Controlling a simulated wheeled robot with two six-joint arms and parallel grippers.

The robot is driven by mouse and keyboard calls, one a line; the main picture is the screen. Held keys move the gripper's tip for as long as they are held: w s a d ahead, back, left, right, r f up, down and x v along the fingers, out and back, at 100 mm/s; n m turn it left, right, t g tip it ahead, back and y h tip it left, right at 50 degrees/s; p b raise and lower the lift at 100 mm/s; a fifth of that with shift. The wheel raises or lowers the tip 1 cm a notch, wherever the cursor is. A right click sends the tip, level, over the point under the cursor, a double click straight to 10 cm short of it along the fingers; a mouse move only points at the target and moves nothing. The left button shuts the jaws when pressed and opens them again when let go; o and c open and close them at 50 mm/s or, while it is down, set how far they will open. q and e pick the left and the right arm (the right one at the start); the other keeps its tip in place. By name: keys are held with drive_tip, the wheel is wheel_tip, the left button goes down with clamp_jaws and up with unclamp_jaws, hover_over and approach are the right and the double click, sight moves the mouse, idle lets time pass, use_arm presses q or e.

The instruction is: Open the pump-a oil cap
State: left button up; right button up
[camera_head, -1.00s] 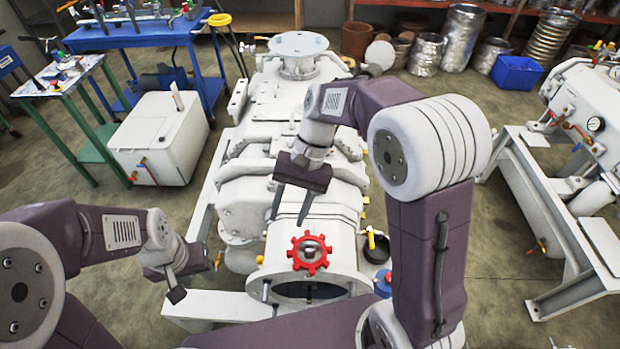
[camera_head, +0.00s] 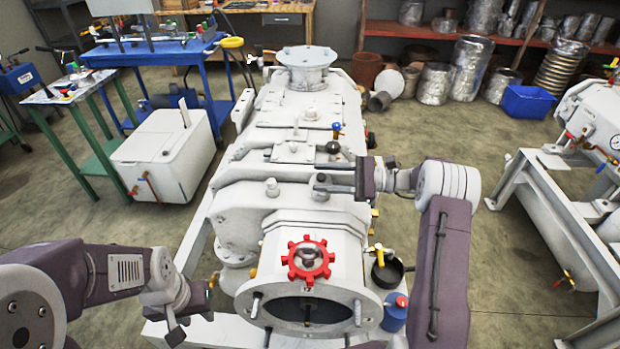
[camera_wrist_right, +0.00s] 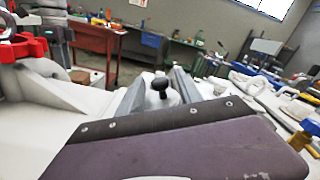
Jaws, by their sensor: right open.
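The white pump (camera_head: 290,120) fills the middle of the head view. A red toothed handwheel (camera_head: 308,261) sits on its near end, above a round open flange. My right gripper (camera_head: 317,177) comes in from the right over the pump top, fingers pointing left and open. A small dark-topped knob (camera_head: 321,178) stands near its fingertips; in the right wrist view the black knob (camera_wrist_right: 160,86) shows between the fingers, with no grip on it. I cannot tell for sure that this knob is the oil cap. My left gripper (camera_head: 180,318) hangs at the lower left, away from the pump top.
A blue-tipped valve (camera_head: 336,128) and a black ball knob (camera_head: 333,147) stand just behind the right gripper. A black cup (camera_head: 387,272) and a blue-red fitting (camera_head: 395,310) are at the pump's right side. A white tank (camera_head: 165,150) stands left. Another machine (camera_head: 595,120) stands right.

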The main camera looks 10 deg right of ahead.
drive_tip(key=shift+x, duration=1.95)
clamp_jaws()
